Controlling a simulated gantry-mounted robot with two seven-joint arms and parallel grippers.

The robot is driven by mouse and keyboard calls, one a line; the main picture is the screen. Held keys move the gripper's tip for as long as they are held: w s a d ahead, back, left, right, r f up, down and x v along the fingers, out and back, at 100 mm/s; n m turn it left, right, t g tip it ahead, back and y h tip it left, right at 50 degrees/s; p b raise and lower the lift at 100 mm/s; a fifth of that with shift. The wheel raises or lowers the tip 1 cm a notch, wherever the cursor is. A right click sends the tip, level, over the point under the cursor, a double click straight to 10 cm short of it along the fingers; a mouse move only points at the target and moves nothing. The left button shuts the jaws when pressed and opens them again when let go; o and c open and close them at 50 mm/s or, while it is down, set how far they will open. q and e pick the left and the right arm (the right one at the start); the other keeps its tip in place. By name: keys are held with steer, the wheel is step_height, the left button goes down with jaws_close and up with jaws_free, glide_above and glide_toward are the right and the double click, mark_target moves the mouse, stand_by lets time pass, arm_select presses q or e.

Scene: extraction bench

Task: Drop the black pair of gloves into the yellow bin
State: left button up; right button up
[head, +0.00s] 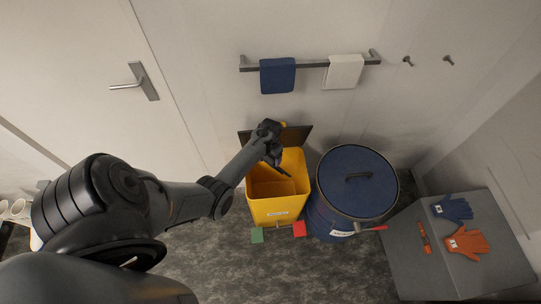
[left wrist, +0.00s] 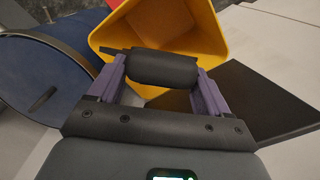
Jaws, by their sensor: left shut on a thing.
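The yellow bin (head: 275,209) stands on the floor against the wall, with its dark lid (head: 297,135) raised at the back. My left gripper (head: 273,153) is above the bin's opening, towards its back. In the left wrist view its fingers are shut on a dark, rounded bundle, the black pair of gloves (left wrist: 164,69). The yellow bin (left wrist: 200,27) lies beyond the bundle there, with the dark lid (left wrist: 262,103) at the right. In the head view the hand and arm mostly hide the gloves. My right gripper is not in view.
A blue drum (head: 340,180) with a lid stands right beside the bin. A grey box (head: 420,265) at the right bears a blue glove (head: 454,208) and an orange glove (head: 466,243). A rail with blue and white cloths (head: 277,76) is on the wall above.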

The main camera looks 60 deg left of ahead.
arm_select(q)
step_height(320, 180, down, 14)
steer(key=b, duration=1)
steer(key=o, duration=1)
